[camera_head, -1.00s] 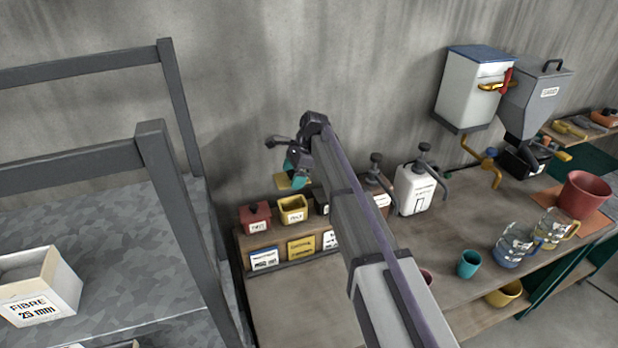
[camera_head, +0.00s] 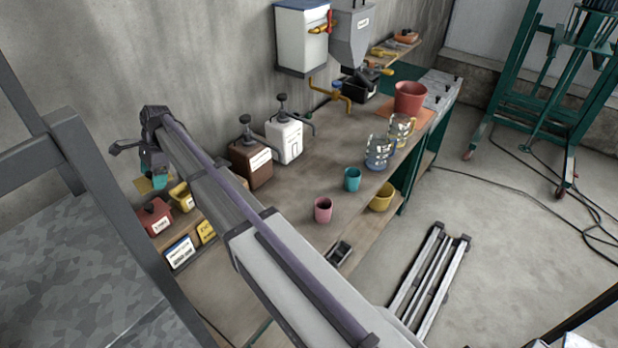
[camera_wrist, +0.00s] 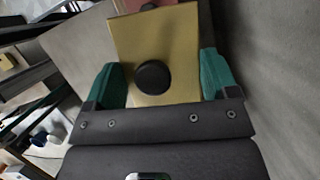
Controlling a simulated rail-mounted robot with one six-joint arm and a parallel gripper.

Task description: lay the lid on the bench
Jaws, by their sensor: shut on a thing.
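My gripper (camera_head: 155,166) is up by the wall at the left of the bench (camera_head: 325,155), above the small bins. In the wrist view its teal fingers (camera_wrist: 160,78) are shut on the flat yellow lid (camera_wrist: 183,50), one on each side. The lid has a round black knob facing the wrist camera. In the head view only a small part of the lid (camera_head: 143,185) shows below the fingers. The lid is held clear of the bench. A yellow bin (camera_head: 182,198) stands below and right of the gripper; my arm partly covers the row of bins.
A red bin (camera_head: 154,217) stands beside the yellow bin. Brown (camera_head: 250,165) and white (camera_head: 284,141) containers stand by the wall. A pink cup (camera_head: 323,210), teal cup (camera_head: 352,179) and glass jugs (camera_head: 379,153) line the front edge. The middle of the bench has free room.

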